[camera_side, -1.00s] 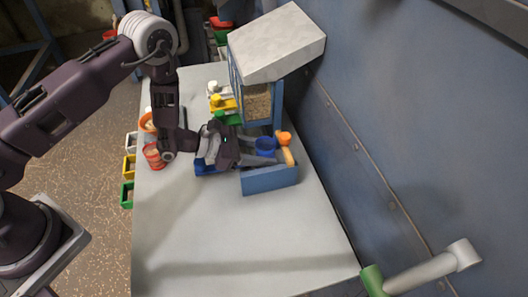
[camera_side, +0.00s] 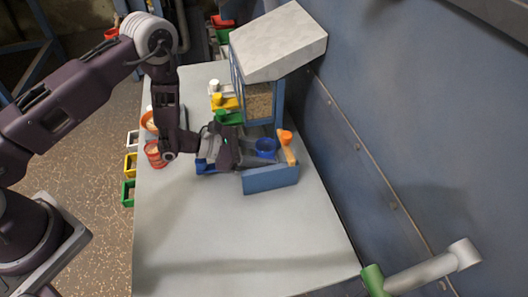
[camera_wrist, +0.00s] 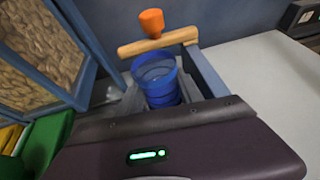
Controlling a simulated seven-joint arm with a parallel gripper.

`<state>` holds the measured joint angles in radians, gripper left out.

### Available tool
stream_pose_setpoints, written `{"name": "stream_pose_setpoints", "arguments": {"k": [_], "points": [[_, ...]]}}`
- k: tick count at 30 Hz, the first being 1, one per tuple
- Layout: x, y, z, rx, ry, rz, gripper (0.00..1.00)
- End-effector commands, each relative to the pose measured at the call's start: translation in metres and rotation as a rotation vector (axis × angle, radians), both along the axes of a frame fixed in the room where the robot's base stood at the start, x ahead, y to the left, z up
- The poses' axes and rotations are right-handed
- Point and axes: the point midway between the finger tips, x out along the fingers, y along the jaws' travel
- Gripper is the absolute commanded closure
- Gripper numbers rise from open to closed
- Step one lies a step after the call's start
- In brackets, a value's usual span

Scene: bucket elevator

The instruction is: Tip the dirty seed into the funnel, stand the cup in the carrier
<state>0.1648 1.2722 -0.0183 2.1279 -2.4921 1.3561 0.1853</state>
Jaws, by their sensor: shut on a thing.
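A blue cup (camera_side: 265,145) stands upright inside the blue carrier (camera_side: 270,179); in the wrist view the cup (camera_wrist: 158,72) shows its open mouth and blue inside, with no seed that I can make out. My gripper (camera_side: 262,153) reaches in from the left and is shut on the cup, with grey fingers on either side of it. In the wrist view the gripper's dark housing hides the cup's foot, so I cannot tell whether it touches the carrier floor. I cannot identify the funnel with certainty.
A hooded machine (camera_side: 277,43) with seed behind its window (camera_wrist: 35,50) stands close behind. White, yellow and green (camera_side: 228,118) parts line its left. A red seed-filled can (camera_side: 155,154) and an orange bowl (camera_side: 148,121) sit at the table's left edge. The front table is clear.

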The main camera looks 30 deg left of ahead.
Motion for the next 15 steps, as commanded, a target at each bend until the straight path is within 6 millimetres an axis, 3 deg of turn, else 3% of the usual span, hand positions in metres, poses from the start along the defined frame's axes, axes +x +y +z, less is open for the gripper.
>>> {"name": "stream_pose_setpoints", "arguments": {"k": [15], "points": [[0.0001, 0.0005, -0.0076, 0.001, 0.001, 0.0, 0.99]]}}
